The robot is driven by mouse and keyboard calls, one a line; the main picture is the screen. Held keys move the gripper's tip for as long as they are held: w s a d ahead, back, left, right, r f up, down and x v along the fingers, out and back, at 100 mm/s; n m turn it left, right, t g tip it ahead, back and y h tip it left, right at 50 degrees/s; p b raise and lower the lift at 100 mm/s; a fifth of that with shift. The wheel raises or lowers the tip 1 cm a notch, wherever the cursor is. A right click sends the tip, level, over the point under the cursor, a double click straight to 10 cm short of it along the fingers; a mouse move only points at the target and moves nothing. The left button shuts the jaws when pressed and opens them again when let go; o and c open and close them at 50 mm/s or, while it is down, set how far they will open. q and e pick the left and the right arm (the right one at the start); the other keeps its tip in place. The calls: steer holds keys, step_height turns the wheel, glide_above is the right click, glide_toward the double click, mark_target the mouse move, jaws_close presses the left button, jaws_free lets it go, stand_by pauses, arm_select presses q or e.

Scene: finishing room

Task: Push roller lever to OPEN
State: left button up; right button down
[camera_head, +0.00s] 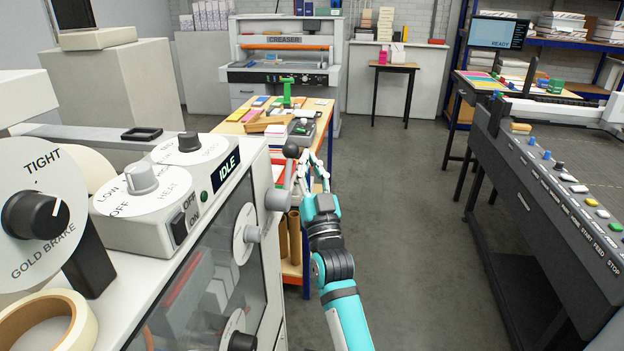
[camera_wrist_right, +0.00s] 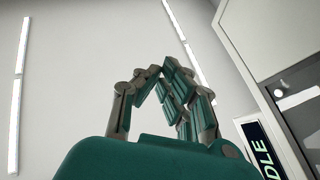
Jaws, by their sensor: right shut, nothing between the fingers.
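In the head view I cannot tell whether the fingers touch the lever. In the right wrist view the gripper (camera_wrist_right: 165,75) is shut and empty. My left gripper is not in view.
The machine has a display (camera_head: 226,167) reading IDLE, a heat knob (camera_head: 141,177) and a brake knob (camera_head: 35,214). A cluttered wooden table (camera_head: 262,118) stands behind the lever. A long dark machine (camera_head: 560,190) is at right. Floor between is clear.

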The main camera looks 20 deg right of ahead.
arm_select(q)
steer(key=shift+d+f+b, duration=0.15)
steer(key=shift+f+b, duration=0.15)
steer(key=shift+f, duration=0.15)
arm_select(e)
steer(key=s, duration=0.1)
steer(key=s+a, duration=0.1)
steer(key=s, duration=0.1)
steer(key=shift+s, duration=0.3)
